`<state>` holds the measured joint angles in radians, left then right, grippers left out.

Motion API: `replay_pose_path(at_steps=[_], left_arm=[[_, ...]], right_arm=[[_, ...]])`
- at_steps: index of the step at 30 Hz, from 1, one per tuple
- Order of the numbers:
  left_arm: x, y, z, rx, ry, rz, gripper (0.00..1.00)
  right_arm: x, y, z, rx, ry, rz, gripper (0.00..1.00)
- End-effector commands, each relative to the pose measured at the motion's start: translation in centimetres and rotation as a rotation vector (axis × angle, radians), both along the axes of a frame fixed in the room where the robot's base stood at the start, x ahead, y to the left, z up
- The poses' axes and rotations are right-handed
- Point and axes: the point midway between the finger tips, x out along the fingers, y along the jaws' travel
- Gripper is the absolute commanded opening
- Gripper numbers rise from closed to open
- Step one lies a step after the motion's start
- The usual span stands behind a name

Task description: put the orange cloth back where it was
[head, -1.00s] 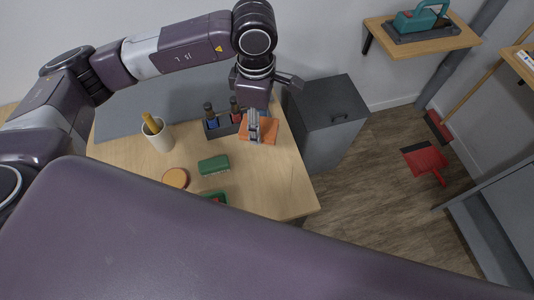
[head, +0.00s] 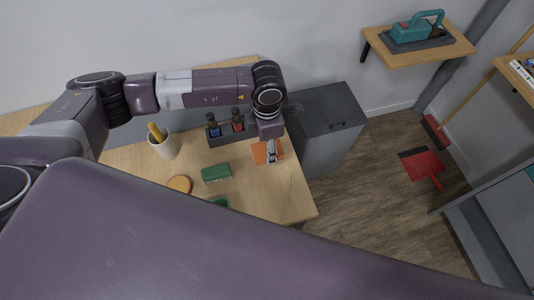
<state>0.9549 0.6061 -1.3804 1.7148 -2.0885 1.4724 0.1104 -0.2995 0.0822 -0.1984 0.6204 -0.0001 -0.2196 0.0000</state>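The orange cloth (head: 259,155) lies at the right side of the wooden table, beside the dark bottle holder. My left gripper (head: 271,158) points down directly over the cloth and covers its middle. Its fingers look close together, but I cannot tell whether they are shut or grip the cloth. Whether the cloth is lifted or flat on the table is also unclear. My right gripper is not in view.
A dark holder (head: 223,139) with two bottles, a white cup (head: 163,147), a green brush (head: 216,173) and an orange disc (head: 180,184) stand on the table (head: 285,203). A grey cabinet (head: 325,108) adjoins it. My purple arm hides the foreground.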

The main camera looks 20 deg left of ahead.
Motion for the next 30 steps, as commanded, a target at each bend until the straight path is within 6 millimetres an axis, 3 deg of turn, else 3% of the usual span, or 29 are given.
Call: replay_pose_path(at_steps=[15, 27, 28, 30], left_arm=[[0.0, 0.0, -6.2, 0.001, 0.001, 0.0, 0.27], [0.0, 0.0, -6.9, 0.0, -0.001, -0.001, 0.27], [0.0, 0.0, -6.8, 0.0, -0.001, -0.001, 0.48], [0.0, 0.0, -6.7, 0.0, -0.001, -0.001, 0.56]], right_arm=[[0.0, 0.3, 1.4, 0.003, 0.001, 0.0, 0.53], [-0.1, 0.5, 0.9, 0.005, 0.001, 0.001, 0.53], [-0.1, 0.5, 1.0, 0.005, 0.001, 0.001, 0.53], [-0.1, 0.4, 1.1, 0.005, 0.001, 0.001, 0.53]])
